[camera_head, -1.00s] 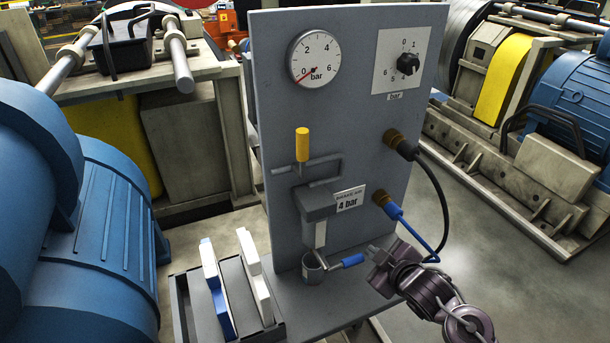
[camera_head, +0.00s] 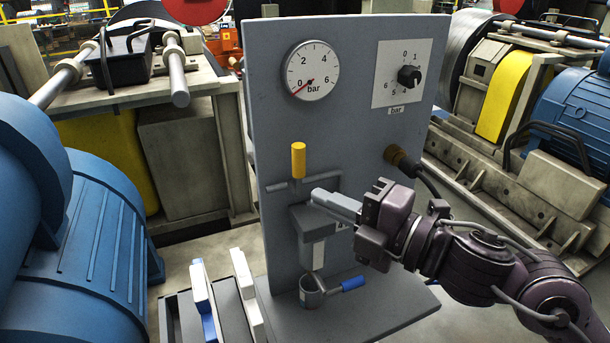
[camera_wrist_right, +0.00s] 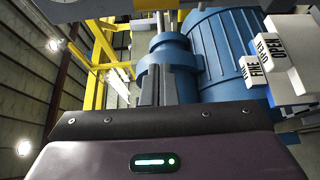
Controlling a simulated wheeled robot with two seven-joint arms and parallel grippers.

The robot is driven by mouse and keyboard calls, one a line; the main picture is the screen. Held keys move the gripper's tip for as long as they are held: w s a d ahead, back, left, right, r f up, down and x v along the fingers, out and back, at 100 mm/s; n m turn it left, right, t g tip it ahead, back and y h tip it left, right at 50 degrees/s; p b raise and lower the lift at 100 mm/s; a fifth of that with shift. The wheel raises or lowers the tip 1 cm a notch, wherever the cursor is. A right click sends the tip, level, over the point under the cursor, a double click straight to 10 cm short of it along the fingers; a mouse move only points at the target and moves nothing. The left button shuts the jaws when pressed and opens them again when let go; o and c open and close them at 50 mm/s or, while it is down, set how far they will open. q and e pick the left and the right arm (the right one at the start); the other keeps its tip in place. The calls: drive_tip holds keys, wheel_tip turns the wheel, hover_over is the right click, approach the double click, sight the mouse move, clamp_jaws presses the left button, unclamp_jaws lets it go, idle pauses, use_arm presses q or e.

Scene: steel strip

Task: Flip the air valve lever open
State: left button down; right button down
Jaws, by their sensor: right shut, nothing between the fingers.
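The air valve lever with its yellow grip (camera_head: 298,160) stands upright on the grey panel (camera_head: 345,130), above a grey pipe and filter body (camera_head: 312,250). My right gripper (camera_head: 322,200) comes in from the right, its fingers shut and empty, pointing left. The tips are just below and right of the lever, over the filter body; whether they touch anything I cannot tell. In the right wrist view the shut fingers (camera_wrist_right: 158,85) show, with no lever clearly visible. My left gripper is out of view.
A gauge (camera_head: 311,70) reads near 0, beside a selector knob (camera_head: 409,76). Below are a small cup (camera_head: 311,293) and a blue handle (camera_head: 353,283). A tray (camera_head: 167,318) with white and blue pieces stands lower left. Blue motors (camera_head: 100,240) flank the left.

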sight(299, 174)
drive_tip(key=p+x, duration=0.3)
drive_tip(key=x, duration=0.7)
drive_tip(key=d, duration=0.1)
drive_tip(key=w+d+p, duration=0.1)
drive_tip(key=w+d, duration=0.1)
drive_tip(key=shift+d, duration=0.35)
